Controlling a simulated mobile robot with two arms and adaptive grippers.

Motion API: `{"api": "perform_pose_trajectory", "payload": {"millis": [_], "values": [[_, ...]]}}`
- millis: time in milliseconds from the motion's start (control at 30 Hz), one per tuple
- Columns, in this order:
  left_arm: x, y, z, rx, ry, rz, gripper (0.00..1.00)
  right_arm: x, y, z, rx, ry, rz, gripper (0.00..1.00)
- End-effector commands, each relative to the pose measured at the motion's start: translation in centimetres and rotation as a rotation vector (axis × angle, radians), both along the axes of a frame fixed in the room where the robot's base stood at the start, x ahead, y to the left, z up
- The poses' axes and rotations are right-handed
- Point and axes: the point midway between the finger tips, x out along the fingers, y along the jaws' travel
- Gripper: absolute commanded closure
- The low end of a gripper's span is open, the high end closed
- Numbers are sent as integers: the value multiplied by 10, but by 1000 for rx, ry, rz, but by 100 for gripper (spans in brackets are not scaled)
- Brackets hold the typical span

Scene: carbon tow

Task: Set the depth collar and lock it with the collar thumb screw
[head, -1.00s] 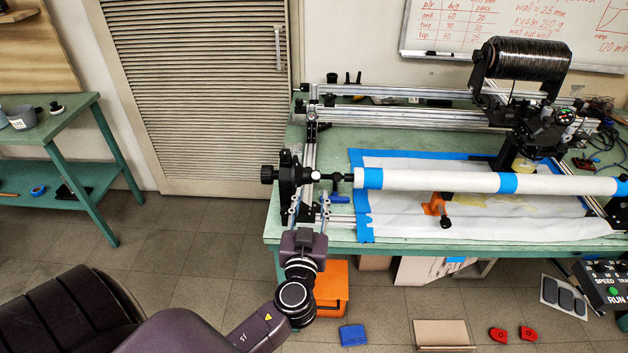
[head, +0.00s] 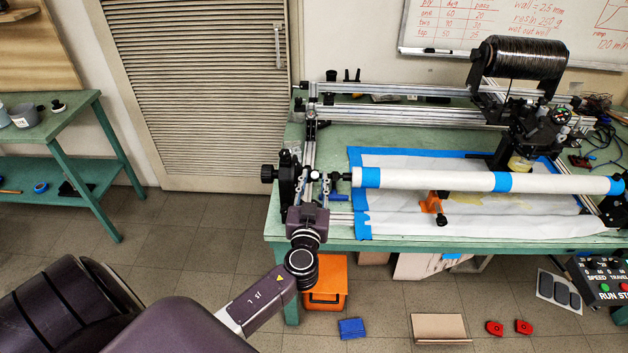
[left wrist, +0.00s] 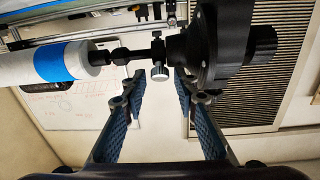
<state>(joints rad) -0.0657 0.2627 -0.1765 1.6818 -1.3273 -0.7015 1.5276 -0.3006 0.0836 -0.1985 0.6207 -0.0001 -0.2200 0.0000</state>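The depth collar (left wrist: 158,49) is a small dark ring on the shaft between the white tube's end and the black round housing in the left wrist view. The collar thumb screw (left wrist: 160,73), with a pale round knob, sticks out from it toward my camera. It shows as a small light knob in the head view (head: 315,175). My left gripper (left wrist: 158,84) is open, with its blue-grey fingers on either side of the knob. I cannot tell whether either finger touches it. In the head view my left gripper (head: 313,187) is just below the shaft. My right gripper is not in view.
The white tube (head: 430,179) with blue tape lies across the green bench (head: 345,240). The black housing (head: 287,178) stands left of the collar. A fibre spool (head: 523,58) stands at the back right. An orange box (head: 327,285) and a blue block (head: 352,328) are below the bench.

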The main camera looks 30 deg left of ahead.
Motion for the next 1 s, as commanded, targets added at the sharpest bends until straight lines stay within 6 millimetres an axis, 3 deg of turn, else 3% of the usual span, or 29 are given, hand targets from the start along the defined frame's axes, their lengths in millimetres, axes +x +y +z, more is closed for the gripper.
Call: {"api": "perform_pose_trajectory", "payload": {"millis": [233,633,1000], "values": [[0,0,0,0,0,0,100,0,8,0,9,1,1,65],[-1,2,0,40,23,-44,100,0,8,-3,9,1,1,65],[-3,7,4,213,127,-244,100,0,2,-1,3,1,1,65]]}}
